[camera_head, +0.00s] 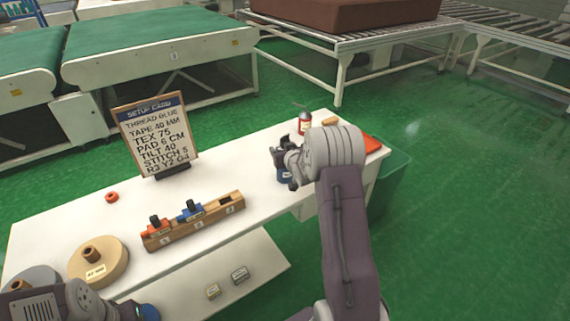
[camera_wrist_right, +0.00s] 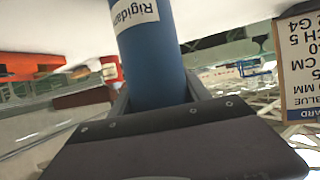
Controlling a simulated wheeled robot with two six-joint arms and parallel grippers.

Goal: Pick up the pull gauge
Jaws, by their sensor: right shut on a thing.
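My right gripper (camera_head: 287,166) is over the right part of the white table, shut on a blue cylinder (camera_head: 285,177) that is mostly hidden by the gripper. In the right wrist view the blue cylinder (camera_wrist_right: 155,55) sits between the two jaws (camera_wrist_right: 158,100), with a white label starting "Rigida". I cannot tell from its look whether it is the pull gauge, or whether it touches the table. No other thing in view is clearly a pull gauge. My left arm shows at the lower left, but its fingers are not in view.
A wooden rack (camera_head: 195,221) holds red and blue pieces. A setup card (camera_head: 155,135) stands behind it. A round wooden spool (camera_head: 98,262) is at left. A green bin (camera_head: 392,180) stands right.

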